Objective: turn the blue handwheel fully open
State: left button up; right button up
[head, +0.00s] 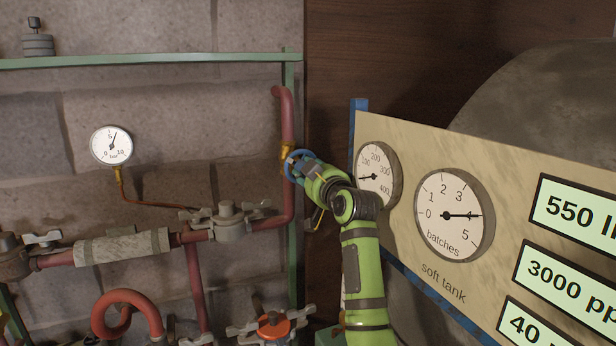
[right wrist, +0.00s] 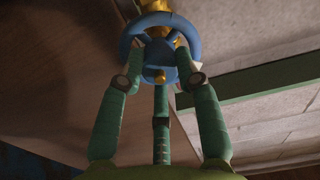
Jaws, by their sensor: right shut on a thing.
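The blue handwheel (head: 292,165) sits on a brass valve (head: 287,149) on the vertical red pipe, near the middle of the head view. My right gripper (head: 302,166) reaches it from the right and hides part of it. In the right wrist view the blue handwheel (right wrist: 158,50) is at top centre, and the fingers of my right gripper (right wrist: 159,62) are closed on it from both sides, near its hub. The brass valve (right wrist: 155,5) shows just behind the wheel. My left gripper is in neither view.
A panel (head: 405,140) with round gauges and green displays stands right of my right arm. A pressure gauge (head: 111,145) hangs on the stone wall at left. Red pipes, a grey valve (head: 230,222) and an orange handwheel (head: 272,326) lie below. A green rail (head: 150,59) crosses above.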

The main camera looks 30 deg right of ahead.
jog(key=shift+n, duration=1)
jog(key=o, duration=1.2)
jog(key=shift+c, duration=0.2)
jog(key=shift+r, duration=0.1)
jog(key=shift+s, duration=0.1)
